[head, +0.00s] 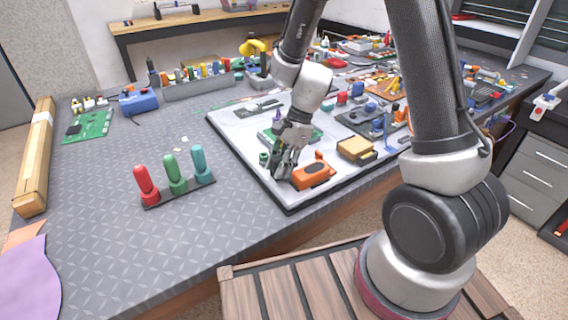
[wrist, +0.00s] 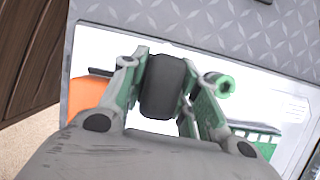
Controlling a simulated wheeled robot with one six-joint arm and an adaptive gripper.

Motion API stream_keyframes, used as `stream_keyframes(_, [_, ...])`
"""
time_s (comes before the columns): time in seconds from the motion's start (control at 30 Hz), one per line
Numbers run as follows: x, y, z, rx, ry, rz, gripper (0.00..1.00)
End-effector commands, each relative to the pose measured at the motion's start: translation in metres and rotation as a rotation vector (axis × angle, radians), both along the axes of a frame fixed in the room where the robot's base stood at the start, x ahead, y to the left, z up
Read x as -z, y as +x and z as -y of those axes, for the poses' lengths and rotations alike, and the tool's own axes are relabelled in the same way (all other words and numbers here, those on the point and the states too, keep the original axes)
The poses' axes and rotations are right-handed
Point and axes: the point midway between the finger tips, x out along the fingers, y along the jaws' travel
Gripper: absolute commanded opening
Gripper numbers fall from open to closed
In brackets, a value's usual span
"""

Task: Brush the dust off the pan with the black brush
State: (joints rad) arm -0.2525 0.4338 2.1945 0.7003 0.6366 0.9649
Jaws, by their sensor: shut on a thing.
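My gripper (head: 284,170) is over the front left part of a white, dark-edged panel (head: 240,138) on the workbench. In the wrist view its two fingers (wrist: 161,88) are closed on a black, rounded block (wrist: 163,87), which looks like the black brush. Its lower end is hidden, so I cannot tell whether it touches the white surface. No pan can be told apart from the white panel, and no dust is clear on it.
An orange tool (head: 314,174) lies just right of my gripper, and a small green cylinder (head: 264,158) stands left. A green circuit board (wrist: 255,139) is close by. Red, green and teal handles (head: 175,177) stand in a rack on the left. Bare bench lies around them.

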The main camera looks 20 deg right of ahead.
Motion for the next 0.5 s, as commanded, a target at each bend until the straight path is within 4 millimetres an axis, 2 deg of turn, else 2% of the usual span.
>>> stream_keyframes(0.27, [0.002,-0.003,-0.002,0.0,0.0,-0.008,0.05])
stream_keyframes(0.5, [0.001,-0.007,-0.014,-0.001,0.0,-0.008,0.05])
